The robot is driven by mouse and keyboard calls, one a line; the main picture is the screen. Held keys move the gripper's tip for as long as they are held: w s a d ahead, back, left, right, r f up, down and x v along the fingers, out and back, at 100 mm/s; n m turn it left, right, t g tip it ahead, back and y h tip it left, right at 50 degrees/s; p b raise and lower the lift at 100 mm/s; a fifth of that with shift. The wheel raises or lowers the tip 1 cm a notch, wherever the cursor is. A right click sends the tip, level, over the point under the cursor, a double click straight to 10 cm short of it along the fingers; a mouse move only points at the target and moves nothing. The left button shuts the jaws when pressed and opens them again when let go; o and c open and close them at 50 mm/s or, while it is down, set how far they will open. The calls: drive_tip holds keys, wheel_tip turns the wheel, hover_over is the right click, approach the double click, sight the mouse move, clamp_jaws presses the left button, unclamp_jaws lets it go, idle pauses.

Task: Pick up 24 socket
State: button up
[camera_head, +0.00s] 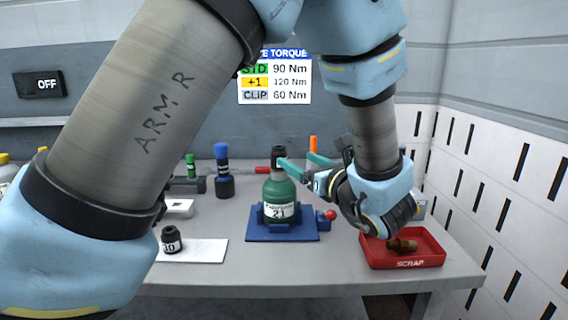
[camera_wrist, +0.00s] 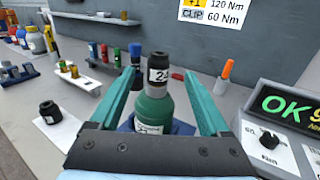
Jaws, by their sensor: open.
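The 24 socket (camera_wrist: 158,64), black with a white label, stands upright on top of a green cylinder (camera_wrist: 152,105). In the head view the dark socket (camera_head: 278,154) shows above the green cylinder (camera_head: 280,190), whose label seems to read 21. The cylinder stands in a blue holder (camera_head: 282,236). My gripper (camera_head: 296,160) is open, reaching in from the right at about the socket's height. In the wrist view, the teal fingers of my gripper (camera_wrist: 161,78) stand apart on either side of the socket and cylinder. I cannot tell whether a finger touches the socket.
Another black socket (camera_head: 171,239), marked 10, stands on a white sheet (camera_head: 207,251) at left. A red scrap tray (camera_head: 402,262) holding a brownish part is at right. An OK display box (camera_wrist: 287,110) stands right of the fingers. Several tools stand behind on the table (camera_head: 330,270).

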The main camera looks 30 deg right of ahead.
sight(283, 155)
drive_tip(key=w+p, duration=0.1)
drive_tip(key=w, duration=0.3)
drive_tip(key=shift+w+a+r, duration=0.1)
drive_tip(key=shift+w+a, duration=0.05)
drive_tip(key=shift+w, duration=0.25)
drive_tip(key=shift+w+a+f+p, duration=0.15)
drive_tip(key=shift+w+p, duration=0.4)
drive_tip(key=shift+w, duration=0.4)
drive_tip(key=shift+w+f+p, duration=0.2)
drive_tip(key=shift+w+p, duration=0.4)
drive_tip(key=shift+w, duration=0.35)
drive_tip(key=shift+w+a+f+p, duration=0.15)
drive_tip(key=shift+w+p, duration=0.4)
drive_tip(key=shift+w, duration=0.4)
drive_tip(key=shift+c, duration=0.3)
clamp_jaws()
